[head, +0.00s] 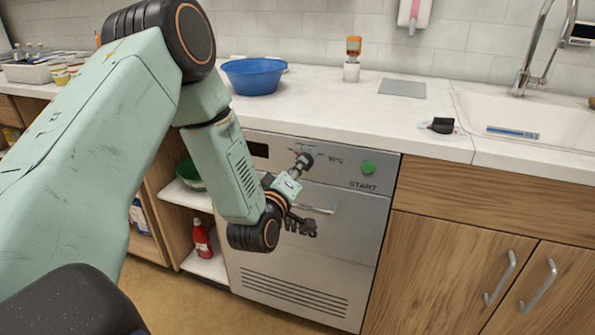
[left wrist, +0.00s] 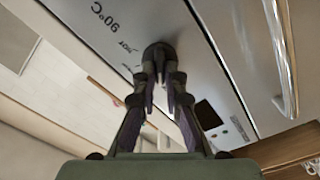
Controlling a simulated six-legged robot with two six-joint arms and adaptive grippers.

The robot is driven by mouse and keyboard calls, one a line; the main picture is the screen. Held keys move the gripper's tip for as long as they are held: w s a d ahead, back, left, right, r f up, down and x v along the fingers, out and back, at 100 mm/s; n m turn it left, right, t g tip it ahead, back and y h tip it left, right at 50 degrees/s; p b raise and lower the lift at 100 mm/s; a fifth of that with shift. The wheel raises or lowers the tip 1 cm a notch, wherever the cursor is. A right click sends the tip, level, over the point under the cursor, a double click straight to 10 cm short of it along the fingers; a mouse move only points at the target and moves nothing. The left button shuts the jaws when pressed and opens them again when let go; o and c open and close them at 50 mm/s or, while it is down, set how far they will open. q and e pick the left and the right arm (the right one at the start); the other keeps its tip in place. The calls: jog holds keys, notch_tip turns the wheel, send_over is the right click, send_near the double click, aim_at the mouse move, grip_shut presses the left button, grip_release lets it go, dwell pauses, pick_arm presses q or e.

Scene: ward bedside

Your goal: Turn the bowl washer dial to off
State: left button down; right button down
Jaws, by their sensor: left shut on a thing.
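The bowl washer (head: 335,250) is a grey metal front under the counter, with a bar handle and a lower vent. Its dark round dial (left wrist: 159,49) shows in the left wrist view, beside the printed "90°C". My left gripper (left wrist: 162,76) is shut on the dial, its fingertips against it. In the head view the left gripper (head: 301,164) reaches the washer's top panel, left of the green START button (head: 368,167). The fingers partly hide the dial, and I cannot tell which mark it points to. My right gripper is not in view.
A blue bowl (head: 254,75), an orange-and-white device (head: 353,58), a grey plate (head: 402,89) and a small dark item (head: 442,125) are on the counter. The sink (head: 530,120) is at right. Open shelves left of the washer hold a red bottle (head: 202,238).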

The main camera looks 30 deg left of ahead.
pick_arm(q)
jog(key=shift+s+f+n, duration=0.1)
jog(key=shift+f+n, duration=0.1)
jog(key=shift+n, duration=0.3)
dwell(0.3)
jog(key=c, duration=1.4)
grip_release()
jog(key=shift+r, duration=0.1)
jog(key=v, duration=1.2)
